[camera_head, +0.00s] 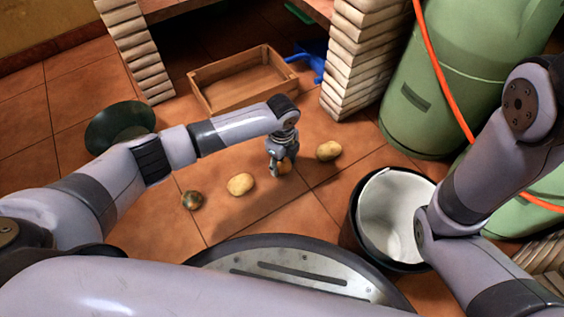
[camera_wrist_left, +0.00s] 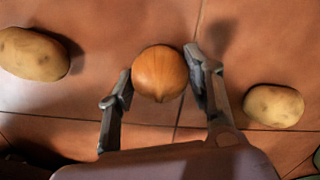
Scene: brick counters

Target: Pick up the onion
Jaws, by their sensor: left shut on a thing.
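The onion (camera_wrist_left: 160,73) is round and orange-brown. It sits between the two fingers of my left gripper (camera_wrist_left: 158,80) in the left wrist view, and the gripper is shut on it. In the head view my left gripper (camera_head: 283,166) points down near the tiled floor, with a small part of the onion (camera_head: 284,169) showing behind the fingers. I cannot tell whether the onion touches the floor. My right arm shows at the right of the head view, but its gripper is not in view.
Two potatoes lie on either side, one left (camera_head: 241,184) and one right (camera_head: 329,150). A dark round vegetable (camera_head: 192,200) lies further left. A wooden crate (camera_head: 238,83), a white-lined bucket (camera_head: 392,210), green gas cylinders (camera_head: 460,75) and brick pillars (camera_head: 358,50) stand around.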

